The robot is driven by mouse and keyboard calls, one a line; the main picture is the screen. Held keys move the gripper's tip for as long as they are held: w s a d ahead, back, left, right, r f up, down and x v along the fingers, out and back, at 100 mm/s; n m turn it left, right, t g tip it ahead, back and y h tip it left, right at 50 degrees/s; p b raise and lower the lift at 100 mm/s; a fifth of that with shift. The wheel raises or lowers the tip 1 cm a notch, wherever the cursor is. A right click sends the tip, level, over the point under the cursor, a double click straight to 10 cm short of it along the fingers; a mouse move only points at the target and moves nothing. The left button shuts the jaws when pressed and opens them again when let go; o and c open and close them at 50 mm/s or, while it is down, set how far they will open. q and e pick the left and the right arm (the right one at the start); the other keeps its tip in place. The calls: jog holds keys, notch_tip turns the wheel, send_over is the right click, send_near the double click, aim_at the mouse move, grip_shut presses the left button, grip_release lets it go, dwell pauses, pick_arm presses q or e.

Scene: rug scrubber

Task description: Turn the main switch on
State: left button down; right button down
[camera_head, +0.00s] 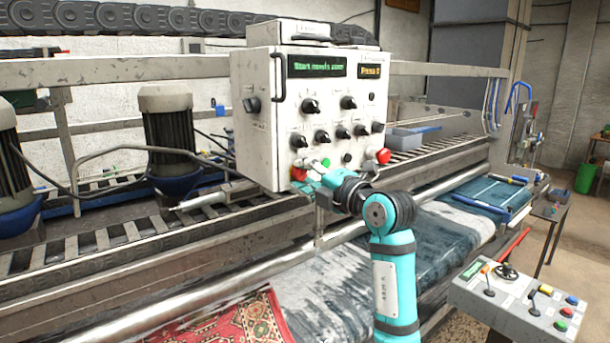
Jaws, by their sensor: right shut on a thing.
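A white control box (258,140) stands in the middle, with several black knobs and two lit displays on its front. At the panel's lower left is a red switch (299,174), largely hidden by my right gripper (308,169). My right arm reaches up from the bottom of the view. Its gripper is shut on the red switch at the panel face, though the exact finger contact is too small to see. Which control is labelled main switch cannot be read. My left gripper is not in view.
A red mushroom button (383,156) is at the panel's lower right, and a green button (326,162) is close to my gripper. A grey console (520,303) with levers stands at lower right. A patterned red rug (235,323) lies below the machine's rails.

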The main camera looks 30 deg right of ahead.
jog(key=c, duration=1)
grip_release()
jog(key=shift+o, duration=0.2)
jog(key=shift+d, duration=0.1)
jog(key=s, duration=1.2)
jog(key=shift+d, duration=0.45)
